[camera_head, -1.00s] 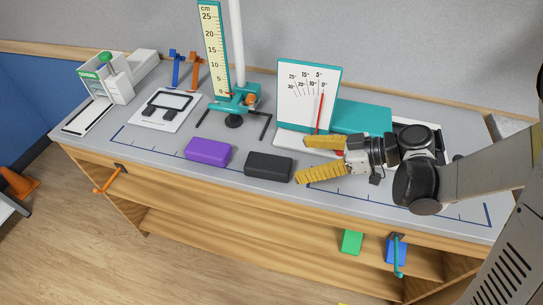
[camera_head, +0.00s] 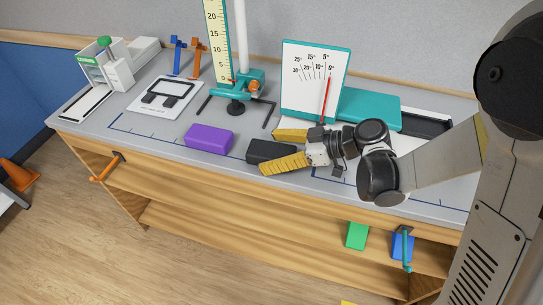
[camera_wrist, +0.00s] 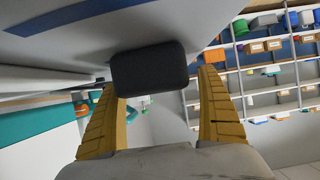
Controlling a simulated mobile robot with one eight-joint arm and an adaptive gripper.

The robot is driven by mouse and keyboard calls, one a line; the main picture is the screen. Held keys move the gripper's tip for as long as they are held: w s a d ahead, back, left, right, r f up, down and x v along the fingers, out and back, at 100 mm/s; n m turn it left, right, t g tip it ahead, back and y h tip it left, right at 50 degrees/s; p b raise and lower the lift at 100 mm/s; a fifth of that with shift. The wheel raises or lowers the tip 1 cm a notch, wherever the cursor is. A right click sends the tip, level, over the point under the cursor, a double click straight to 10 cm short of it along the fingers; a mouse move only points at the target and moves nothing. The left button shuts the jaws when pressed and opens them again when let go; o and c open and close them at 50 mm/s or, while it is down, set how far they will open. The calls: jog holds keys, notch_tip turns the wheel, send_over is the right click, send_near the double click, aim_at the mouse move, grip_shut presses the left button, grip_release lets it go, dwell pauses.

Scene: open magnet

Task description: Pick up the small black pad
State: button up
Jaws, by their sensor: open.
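The small black pad (camera_head: 266,151), a dark rounded block, lies on the grey bench near its front edge, just right of a purple block. My gripper (camera_head: 270,150) is open, with one yellow finger on the far side of the pad and one on its near side. In the wrist view the pad (camera_wrist: 150,68) shows at the fingertips, off-centre toward the left finger and with a gap to the right finger. The left fingertip is partly hidden by the pad; I cannot tell whether they touch.
The purple block (camera_head: 208,138) lies close to the left. A white and teal angle gauge (camera_head: 315,75) stands behind my gripper. A ruler stand (camera_head: 238,95) stands further back. A white board (camera_head: 165,96) with small black pieces lies at left.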

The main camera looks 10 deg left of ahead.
jog(key=c, duration=1.2)
jog(key=shift+r, duration=0.1)
